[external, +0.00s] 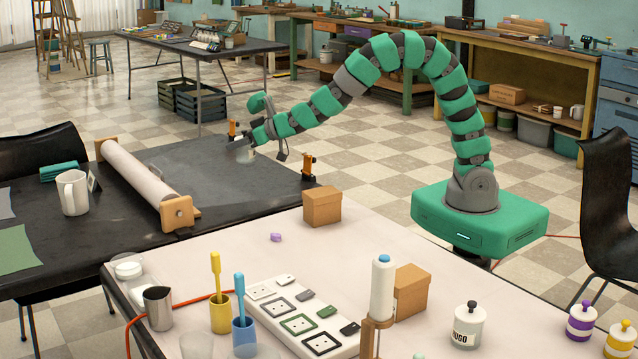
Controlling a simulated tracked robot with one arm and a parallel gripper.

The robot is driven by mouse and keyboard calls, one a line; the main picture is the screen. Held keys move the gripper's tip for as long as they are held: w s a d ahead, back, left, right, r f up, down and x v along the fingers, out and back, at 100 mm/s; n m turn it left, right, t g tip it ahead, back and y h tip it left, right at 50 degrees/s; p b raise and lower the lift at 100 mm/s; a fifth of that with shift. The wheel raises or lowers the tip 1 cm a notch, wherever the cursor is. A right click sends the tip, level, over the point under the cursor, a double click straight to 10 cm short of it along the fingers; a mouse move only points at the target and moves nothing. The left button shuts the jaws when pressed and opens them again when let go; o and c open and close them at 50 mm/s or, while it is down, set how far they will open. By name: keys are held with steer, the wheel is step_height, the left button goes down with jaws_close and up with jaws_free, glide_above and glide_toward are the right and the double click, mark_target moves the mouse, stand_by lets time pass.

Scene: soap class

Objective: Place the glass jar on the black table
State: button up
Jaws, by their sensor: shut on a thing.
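My green arm reaches from its base across to the black table (238,192) at the left. My gripper (246,144) is at the table's far right part and is shut on a small, pale, clear-looking thing, which I take to be the glass jar (243,155). The jar looks upright and is partly hidden by the gripper. It is over the black tabletop or touching it; I cannot tell which from this view.
Orange clamps (308,166) stand at the black table's edge. The pale table (345,240) in front holds boxes, cups, a spool and labelled jars.

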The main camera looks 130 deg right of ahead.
steer(key=s+d+m+g+h, duration=0.1)
steer(key=s+d, duration=0.3)
steer(key=d, duration=0.2)
steer(key=f+b, duration=0.1)
steer(key=f, duration=0.2)
steer(key=f+b, duration=0.1)
steer(key=f, duration=0.2)
steer(key=f+b, duration=0.1)
steer(key=f, duration=0.3)
steer(key=shift+s+a+f, duration=0.1)
steer(key=shift+a, duration=0.2)
steer(key=o, duration=1.4)
steer(key=p+v, duration=0.2)
steer(key=v, duration=1)
